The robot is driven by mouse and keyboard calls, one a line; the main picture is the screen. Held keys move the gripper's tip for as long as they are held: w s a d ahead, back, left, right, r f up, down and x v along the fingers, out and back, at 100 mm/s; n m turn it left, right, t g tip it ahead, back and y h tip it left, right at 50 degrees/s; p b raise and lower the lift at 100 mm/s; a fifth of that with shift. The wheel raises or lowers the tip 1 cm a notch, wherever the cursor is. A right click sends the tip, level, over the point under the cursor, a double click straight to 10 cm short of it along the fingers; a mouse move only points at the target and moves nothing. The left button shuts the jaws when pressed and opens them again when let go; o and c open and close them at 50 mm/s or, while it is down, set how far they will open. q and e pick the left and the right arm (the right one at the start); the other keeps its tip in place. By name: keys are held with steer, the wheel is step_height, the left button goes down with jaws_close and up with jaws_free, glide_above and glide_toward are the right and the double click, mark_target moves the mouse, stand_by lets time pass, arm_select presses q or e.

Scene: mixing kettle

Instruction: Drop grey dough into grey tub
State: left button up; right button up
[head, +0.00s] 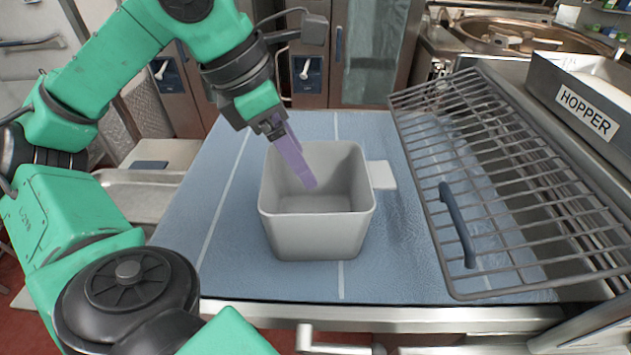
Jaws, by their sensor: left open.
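The grey tub (317,235) stands upright on the blue table surface in the middle of the head view, with a light tab handle on its right side. The part of its floor that shows is bare; the front wall hides the near part. My left gripper (309,184) points down into the tub's mouth from the upper left. Its purple fingers overlap in this view, and it is open with nothing seen between them. I see no grey dough in view. My right gripper is not in view.
A wire rack (503,205) with a blue handle (457,224) lies tilted to the right of the tub. A box labelled HOPPER (582,110) stands at the far right. The blue table (228,255) is clear to the left of the tub.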

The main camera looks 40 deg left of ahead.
arm_select(q)
steer(key=p+v, duration=0.6)
steer(key=v, duration=0.8)
steer(key=shift+s, duration=0.3)
steer(key=shift+w+f, duration=0.1)
steer(key=shift+w, duration=0.05)
